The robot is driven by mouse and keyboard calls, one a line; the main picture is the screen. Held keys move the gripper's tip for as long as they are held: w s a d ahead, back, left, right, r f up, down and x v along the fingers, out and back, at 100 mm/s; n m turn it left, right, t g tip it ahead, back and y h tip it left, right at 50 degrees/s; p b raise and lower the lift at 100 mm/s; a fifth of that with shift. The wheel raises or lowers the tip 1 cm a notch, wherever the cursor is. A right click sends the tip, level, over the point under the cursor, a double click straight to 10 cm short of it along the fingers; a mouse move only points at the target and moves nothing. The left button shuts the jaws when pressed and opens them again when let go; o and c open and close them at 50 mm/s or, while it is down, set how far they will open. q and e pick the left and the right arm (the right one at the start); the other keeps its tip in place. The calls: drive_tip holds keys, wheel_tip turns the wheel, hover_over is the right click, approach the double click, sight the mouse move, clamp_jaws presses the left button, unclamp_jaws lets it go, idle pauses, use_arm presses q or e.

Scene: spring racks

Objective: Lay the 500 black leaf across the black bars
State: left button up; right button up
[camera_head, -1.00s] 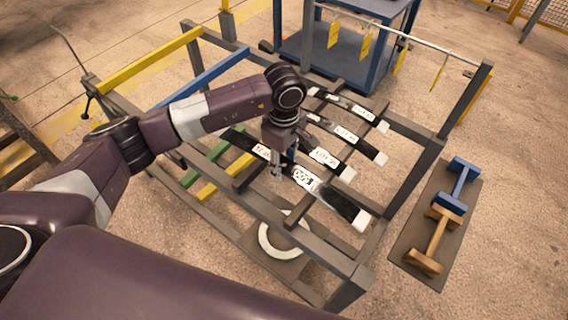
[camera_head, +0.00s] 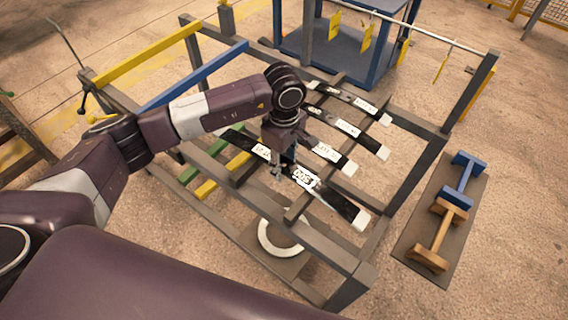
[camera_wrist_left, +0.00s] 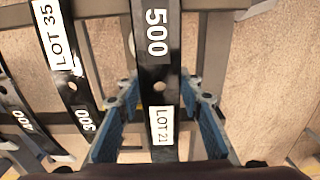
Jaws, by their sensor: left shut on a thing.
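The 500 black leaf (camera_head: 335,203) is a long dark strip with a white end and a white 500 marking. My left gripper (camera_head: 281,171) is shut on it near its middle. In the left wrist view the leaf (camera_wrist_left: 155,68) runs between the blue fingers (camera_wrist_left: 160,118), with the 500 and a LOT 21 label showing. The leaf spans over the dark bars (camera_head: 298,210) of the rack; whether it touches them I cannot tell. My right gripper is not in view.
Several other black leaves (camera_head: 370,143) lie across the bars beyond it. The rack frame (camera_head: 320,251) surrounds them, with yellow (camera_head: 152,54) and blue (camera_head: 195,75) bars at left. A dark board (camera_head: 410,248) with blue and wooden pieces stands right.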

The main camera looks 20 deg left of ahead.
use_arm(q)
drive_tip(key=shift+w+f+b, duration=0.1)
drive_tip(key=shift+f+b, duration=0.55)
drive_tip(key=shift+b, duration=0.1)
drive_tip(key=o, duration=1.3)
drive_tip(key=shift+o, duration=0.4)
drive_tip(key=shift+s+f, duration=0.2)
drive_tip(key=shift+f, duration=0.05)
wheel_tip(320, 180, up, 12)
drive_tip(key=shift+r, duration=0.2)
